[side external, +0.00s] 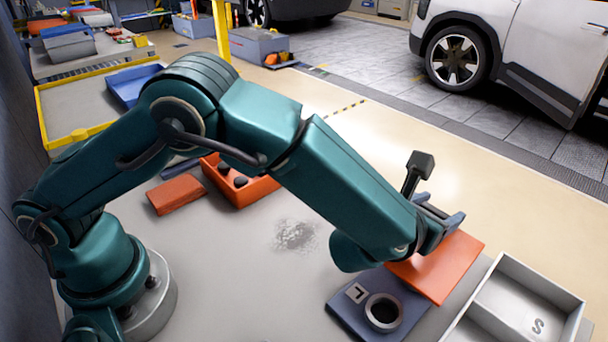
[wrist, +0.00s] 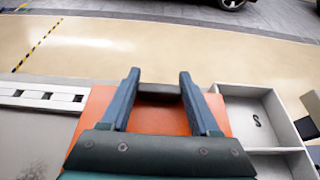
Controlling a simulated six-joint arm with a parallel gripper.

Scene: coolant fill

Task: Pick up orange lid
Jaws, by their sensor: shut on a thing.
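A flat orange lid (side external: 447,268) is under my gripper (side external: 440,216), beside the pale divided tray at the front right. In the wrist view the lid (wrist: 150,120) fills the space below and around the fingers. A dark bar (wrist: 159,91), apparently the lid's handle, sits between the fingertips of my gripper (wrist: 159,84), which is shut on it. I cannot tell whether the lid touches the surface below. A second flat orange slab (side external: 176,195) lies on the bench beside an orange box (side external: 240,187) with dark round parts in it.
The pale divided tray (side external: 500,322) has a compartment marked S. A blue-grey plate (side external: 345,316) with a metal ring (side external: 383,312) and a label marked L lies next to the lid. The bench middle is clear except for a grey speckled patch (side external: 295,235).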

